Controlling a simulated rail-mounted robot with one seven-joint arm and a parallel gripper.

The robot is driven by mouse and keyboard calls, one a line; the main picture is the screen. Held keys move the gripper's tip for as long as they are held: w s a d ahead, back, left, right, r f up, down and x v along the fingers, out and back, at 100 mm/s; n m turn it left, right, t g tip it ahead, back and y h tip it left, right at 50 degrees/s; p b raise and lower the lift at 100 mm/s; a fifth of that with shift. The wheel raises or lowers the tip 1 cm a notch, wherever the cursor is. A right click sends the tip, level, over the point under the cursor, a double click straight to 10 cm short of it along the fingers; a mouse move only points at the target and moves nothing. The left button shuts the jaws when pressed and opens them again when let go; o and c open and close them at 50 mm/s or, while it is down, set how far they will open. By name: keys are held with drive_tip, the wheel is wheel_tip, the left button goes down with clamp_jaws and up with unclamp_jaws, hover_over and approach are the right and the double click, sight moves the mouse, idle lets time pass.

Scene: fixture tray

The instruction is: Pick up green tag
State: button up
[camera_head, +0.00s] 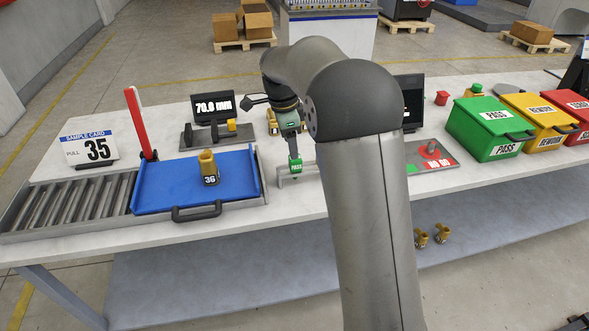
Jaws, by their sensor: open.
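A small green tag (295,165) with white PASS lettering shows just below the end of my arm, at a low grey holder (312,172) on the table right of the blue tray. My gripper (293,155) points down right above the tag. The jaws are small and partly hidden, and I cannot tell whether they touch the tag. The gripper is open.
The blue tray (165,202) holds a brass fitting (208,164) marked 36. A red upright bar (139,122) stands behind it. Green (485,117), yellow and red boxes stand at the right. My arm hides the middle of the table.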

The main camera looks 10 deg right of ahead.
sight(295, 169)
wheel_tip(295, 169, down, 2)
drive_tip(key=shift+d+f, duration=0.15)
drive_tip(key=shift+f, duration=0.1)
drive_tip(key=f, duration=0.1)
drive_tip(key=f+p, duration=0.1)
drive_tip(key=d+f, duration=0.1)
drive_tip(key=f, duration=0.1)
drive_tip(key=shift+w+d, duration=0.1)
drive_tip(key=shift+w, duration=0.3)
drive_tip(key=shift+f, duration=0.55)
drive_tip(key=c, duration=1.1)
